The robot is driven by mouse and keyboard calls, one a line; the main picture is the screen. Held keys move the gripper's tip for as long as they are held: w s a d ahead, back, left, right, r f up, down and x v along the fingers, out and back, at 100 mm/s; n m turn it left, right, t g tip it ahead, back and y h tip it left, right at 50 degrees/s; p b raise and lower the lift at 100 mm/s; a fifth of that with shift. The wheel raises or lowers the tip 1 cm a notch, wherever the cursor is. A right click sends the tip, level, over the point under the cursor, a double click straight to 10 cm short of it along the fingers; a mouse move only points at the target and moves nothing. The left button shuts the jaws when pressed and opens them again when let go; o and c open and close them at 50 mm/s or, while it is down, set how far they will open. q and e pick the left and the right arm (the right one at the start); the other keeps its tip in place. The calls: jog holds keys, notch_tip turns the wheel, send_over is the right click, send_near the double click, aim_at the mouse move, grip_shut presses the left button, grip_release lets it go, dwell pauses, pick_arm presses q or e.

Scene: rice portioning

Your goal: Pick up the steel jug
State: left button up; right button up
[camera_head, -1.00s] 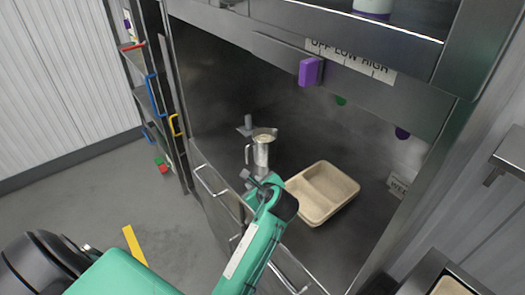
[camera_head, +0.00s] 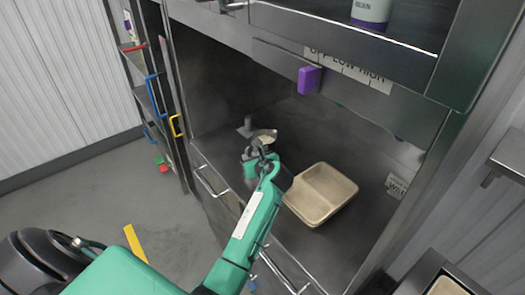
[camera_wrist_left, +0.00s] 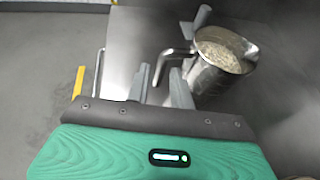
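The steel jug (camera_head: 265,135) stands upright on the steel counter, mostly hidden behind my left gripper (camera_head: 259,152) in the head view. In the left wrist view the jug (camera_wrist_left: 218,72) holds pale rice, and its handle (camera_wrist_left: 163,62) points left. My left gripper (camera_wrist_left: 160,72) is open, its two fingers on either side of the lower handle in this view. I cannot tell whether they touch it. My right gripper is not in view.
A beige two-compartment tray (camera_head: 322,193) lies on the counter right of the jug. A grey post (camera_head: 247,126) stands behind the jug. Drawer handles (camera_head: 210,182) line the counter's front.

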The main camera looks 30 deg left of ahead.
aim_at(248, 154)
pick_arm(q)
jog(key=p+x, duration=0.1)
jog(key=x, duration=0.4)
jog(key=shift+w+f, duration=0.1)
jog(key=shift+f, duration=0.05)
jog(key=shift+d, duration=0.1)
grip_shut()
dwell(1.1)
